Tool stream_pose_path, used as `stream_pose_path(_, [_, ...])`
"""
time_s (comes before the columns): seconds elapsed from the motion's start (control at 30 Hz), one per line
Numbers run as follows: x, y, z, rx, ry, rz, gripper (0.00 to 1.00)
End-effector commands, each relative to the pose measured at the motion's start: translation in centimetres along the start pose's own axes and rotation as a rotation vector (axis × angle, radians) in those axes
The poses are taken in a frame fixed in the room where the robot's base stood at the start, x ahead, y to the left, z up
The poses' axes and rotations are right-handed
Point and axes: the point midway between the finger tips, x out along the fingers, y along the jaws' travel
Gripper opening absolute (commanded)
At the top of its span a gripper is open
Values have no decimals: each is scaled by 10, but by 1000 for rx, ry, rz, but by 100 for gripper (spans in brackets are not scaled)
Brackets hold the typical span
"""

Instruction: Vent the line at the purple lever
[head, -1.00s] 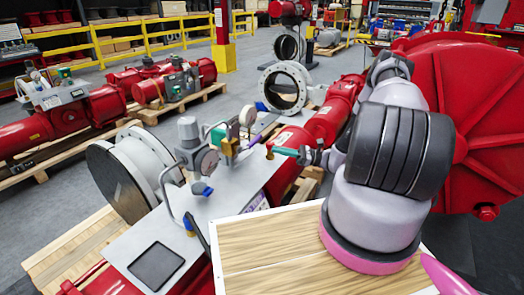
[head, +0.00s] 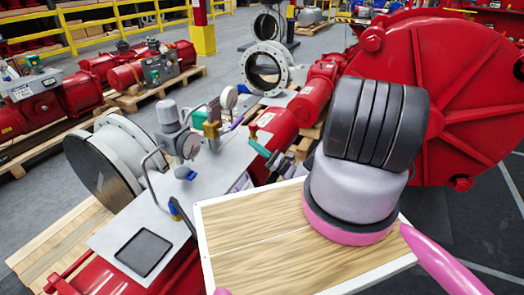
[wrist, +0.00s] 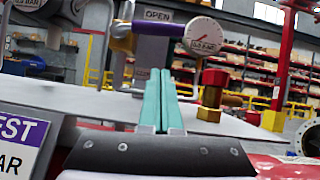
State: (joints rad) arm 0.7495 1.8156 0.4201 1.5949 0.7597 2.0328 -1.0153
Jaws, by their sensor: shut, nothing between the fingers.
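The purple lever (head: 237,123) sticks out to the right of a brass valve (head: 212,129) on the grey panel. In the wrist view the purple lever (wrist: 158,29) runs sideways from its brass body on the left toward a white gauge, under an OPEN label (wrist: 158,14). My gripper (head: 252,144) has teal fingers and is just right of and below the lever in the head view. In the wrist view my gripper (wrist: 158,73) shows its two fingers pressed together, empty, pointing at the area under the lever. I see no contact with the lever.
A brass fitting with a red top (wrist: 212,95) stands close to the right of my fingers. The gauge (wrist: 203,36) is behind the lever's end. A large red housing (head: 450,100) fills the right side.

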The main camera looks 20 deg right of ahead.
Motion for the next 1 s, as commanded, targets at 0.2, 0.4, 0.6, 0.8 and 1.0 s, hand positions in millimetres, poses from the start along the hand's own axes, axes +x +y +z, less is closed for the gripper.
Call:
stream_pose_path(0.2, [45, 0, 4, 0, -1, 4, 0])
stream_pose_path(0.4, [62, 0, 23, 0, 0, 2, 0])
stream_pose_path(0.6, [67, 0, 28, 0, 1, 0, 0])
stream_pose_path(0.8, [67, 0, 28, 0, 1, 0, 0])
stream_pose_path(1.0, [67, -1, 29, -8, 1, 4, 0])
